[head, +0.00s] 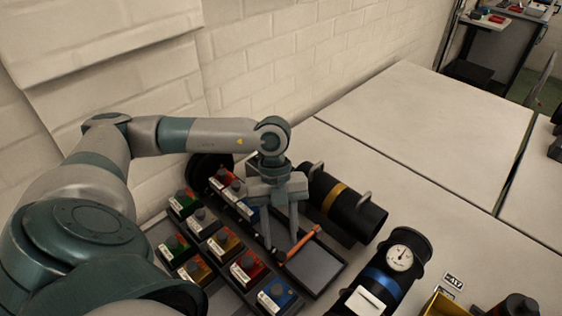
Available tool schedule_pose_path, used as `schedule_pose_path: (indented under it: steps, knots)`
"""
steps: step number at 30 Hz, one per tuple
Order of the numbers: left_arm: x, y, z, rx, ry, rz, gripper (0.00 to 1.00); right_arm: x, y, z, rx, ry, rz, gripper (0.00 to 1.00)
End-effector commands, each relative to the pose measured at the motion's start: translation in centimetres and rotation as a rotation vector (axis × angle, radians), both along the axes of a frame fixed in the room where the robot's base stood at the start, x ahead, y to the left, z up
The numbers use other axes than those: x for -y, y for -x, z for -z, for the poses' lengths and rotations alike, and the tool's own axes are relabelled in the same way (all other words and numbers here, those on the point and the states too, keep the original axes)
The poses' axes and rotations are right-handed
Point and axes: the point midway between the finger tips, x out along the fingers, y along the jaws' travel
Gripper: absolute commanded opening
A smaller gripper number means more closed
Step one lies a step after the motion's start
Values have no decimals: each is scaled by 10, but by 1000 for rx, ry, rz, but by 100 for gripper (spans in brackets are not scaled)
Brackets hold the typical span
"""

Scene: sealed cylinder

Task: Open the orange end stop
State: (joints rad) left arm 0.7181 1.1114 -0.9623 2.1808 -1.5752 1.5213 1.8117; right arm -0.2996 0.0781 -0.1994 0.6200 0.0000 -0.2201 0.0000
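My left gripper (281,246) points down over the tray, just left of the bar. Its two fingers are apart and nothing shows between them. The right finger is close to the bar; I cannot tell if they touch. The gripper hides part of the tray behind it. My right gripper is not in view.
Colored blocks with knobs, such as a blue one (277,295) and a red one (247,268), fill the tray's left part. A black cylinder with a yellow band (345,205) lies behind. A gauge cylinder (398,262) lies at right. The table (430,130) behind is clear.

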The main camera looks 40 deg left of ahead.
Motion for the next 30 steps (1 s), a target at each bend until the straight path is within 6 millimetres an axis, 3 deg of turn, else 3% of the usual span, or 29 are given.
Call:
schedule_pose_path:
  steps: [9, 20, 25, 30]
  knots:
    - [10, 8, 29, -1, 1, 0, 38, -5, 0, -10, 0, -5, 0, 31]
    - [10, 9, 33, 0, 0, 0, 38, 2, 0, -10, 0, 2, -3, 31]
    - [10, 9, 33, 0, 0, 0, 0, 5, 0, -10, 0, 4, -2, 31]
    - [10, 9, 32, 0, 0, -1, 0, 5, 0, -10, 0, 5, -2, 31]
